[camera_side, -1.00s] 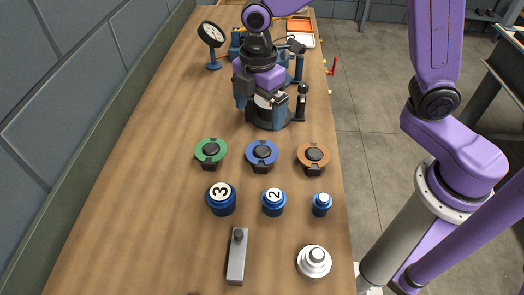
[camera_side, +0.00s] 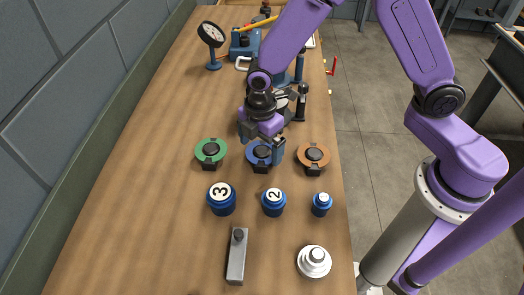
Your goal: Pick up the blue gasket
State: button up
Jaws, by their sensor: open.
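The blue gasket (camera_side: 262,162) is a flat ring around a dark knob on a small black holder, in the middle of a row of three. My gripper (camera_side: 262,149) is open, right at the far side of the blue gasket, with its fingers just above or around it. The fingers partly cover the gasket's far edge. I cannot tell whether they touch it.
A green gasket (camera_side: 201,153) sits on its holder to the left and an orange gasket (camera_side: 323,157) to the right. Nearer stand blue cylinders marked 3 (camera_side: 221,193) and 2 (camera_side: 273,196), and a small blue one (camera_side: 322,203). A grey block (camera_side: 236,262) and a white stepped disc (camera_side: 313,264) lie in front.

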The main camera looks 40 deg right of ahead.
jog(key=shift+f, duration=0.35)
dwell(0.6)
jog(key=c, duration=1)
jog(key=shift+c, duration=0.2)
